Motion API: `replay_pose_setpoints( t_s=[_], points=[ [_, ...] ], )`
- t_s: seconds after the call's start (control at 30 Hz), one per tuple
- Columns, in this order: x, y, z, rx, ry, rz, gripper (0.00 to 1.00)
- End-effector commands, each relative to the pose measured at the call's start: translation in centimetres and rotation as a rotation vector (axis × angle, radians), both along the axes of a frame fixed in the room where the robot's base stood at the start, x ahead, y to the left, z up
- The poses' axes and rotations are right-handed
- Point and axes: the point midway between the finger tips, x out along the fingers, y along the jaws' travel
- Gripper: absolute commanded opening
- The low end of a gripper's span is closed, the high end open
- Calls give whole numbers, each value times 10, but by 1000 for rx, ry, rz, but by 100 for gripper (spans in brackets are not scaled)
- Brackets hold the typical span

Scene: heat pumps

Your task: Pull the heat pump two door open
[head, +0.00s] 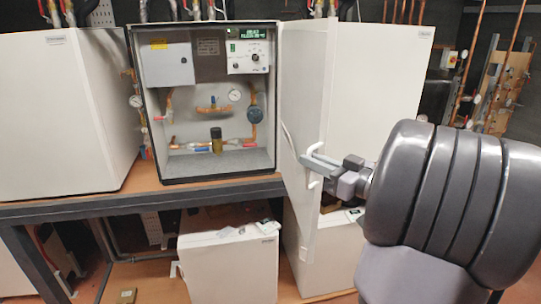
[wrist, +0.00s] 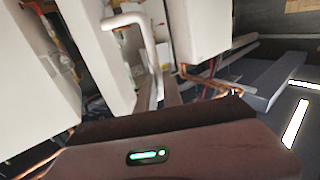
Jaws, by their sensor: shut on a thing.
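The heat pump (head: 146,120) stands open on the bench in the head view, its inside with pipes, gauges and a control panel showing. Its white door (head: 320,100) is swung out to the right of the opening, seen nearly edge-on. My gripper (head: 314,168) is at the white handle (head: 313,181) on the door and shut on it. In the wrist view the white bent handle (wrist: 128,20) runs down in front of the camera.
White heat pump cabinets stand to the left (head: 60,110) and right (head: 385,80). A wooden bench top (head: 100,203) on a dark frame carries the units. A smaller white box (head: 228,265) sits on the shelf below. Copper pipes (head: 480,60) line the wall at right.

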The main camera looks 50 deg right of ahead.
Motion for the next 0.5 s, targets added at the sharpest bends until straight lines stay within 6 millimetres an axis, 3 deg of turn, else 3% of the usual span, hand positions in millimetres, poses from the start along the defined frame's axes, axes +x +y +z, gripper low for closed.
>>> replay_pose_setpoints(
  t_s=[0.2,0.5],
  points=[
    [-14,-21,2,1,-2,-5,0],
    [-21,-29,0,0,-1,-3,0]
  ],
)
